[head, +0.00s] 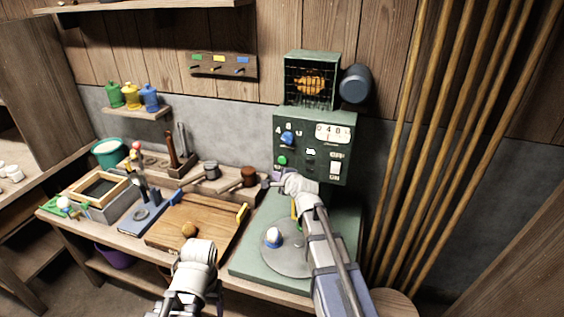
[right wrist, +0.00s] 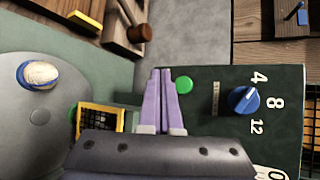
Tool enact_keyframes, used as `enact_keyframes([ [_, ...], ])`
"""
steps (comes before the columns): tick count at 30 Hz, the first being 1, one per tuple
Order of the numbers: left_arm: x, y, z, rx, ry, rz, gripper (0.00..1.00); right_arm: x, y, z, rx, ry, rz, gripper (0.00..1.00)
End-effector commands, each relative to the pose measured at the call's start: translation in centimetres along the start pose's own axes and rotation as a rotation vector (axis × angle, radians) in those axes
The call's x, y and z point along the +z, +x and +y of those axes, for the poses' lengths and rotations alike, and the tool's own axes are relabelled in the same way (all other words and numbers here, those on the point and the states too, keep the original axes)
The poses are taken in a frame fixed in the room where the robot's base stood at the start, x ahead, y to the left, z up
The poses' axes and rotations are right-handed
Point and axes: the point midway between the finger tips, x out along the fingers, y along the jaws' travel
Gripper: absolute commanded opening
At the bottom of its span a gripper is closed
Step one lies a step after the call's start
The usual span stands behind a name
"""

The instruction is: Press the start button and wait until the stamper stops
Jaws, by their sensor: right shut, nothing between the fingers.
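The green control panel (head: 342,160) stands upright at the back of the green machine base. Its green button (head: 282,160) is at the panel's lower left, below a blue knob (head: 287,138); both also show in the right wrist view, button (right wrist: 184,85) and knob (right wrist: 243,99). My right gripper (right wrist: 162,75) is shut and empty, its purple fingertips just beside the button; contact cannot be told. A grey round plate (head: 287,262) on the base carries a blue-and-white piece (head: 273,237). I cannot make out the stamper clearly. My left arm is low in front; its fingers are hidden.
A wire cage (head: 310,80) with an orange thing inside sits atop the panel. A wooden board (head: 205,215) with a brown round piece (head: 189,230) lies left of the base. Long poles (head: 430,130) lean at the right. A yellow grid-like part (right wrist: 97,118) is close beside my right fingers.

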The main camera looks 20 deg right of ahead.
Motion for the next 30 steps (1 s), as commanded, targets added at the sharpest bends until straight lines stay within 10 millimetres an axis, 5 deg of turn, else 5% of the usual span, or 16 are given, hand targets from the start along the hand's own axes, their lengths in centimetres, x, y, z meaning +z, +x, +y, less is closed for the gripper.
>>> enact_keyframes([
  [12,0.0,0.0,0.0,0.000,0.000,0.000,0.73,-2.4,3.4,-2.4,0.001,0.000,0.000,0.00],
  [30,0.0,0.0,0.0,0.000,0.000,0.000,0.73,-2.7,3.8,-2.7,0.001,-0.001,0.000,0.00],
])
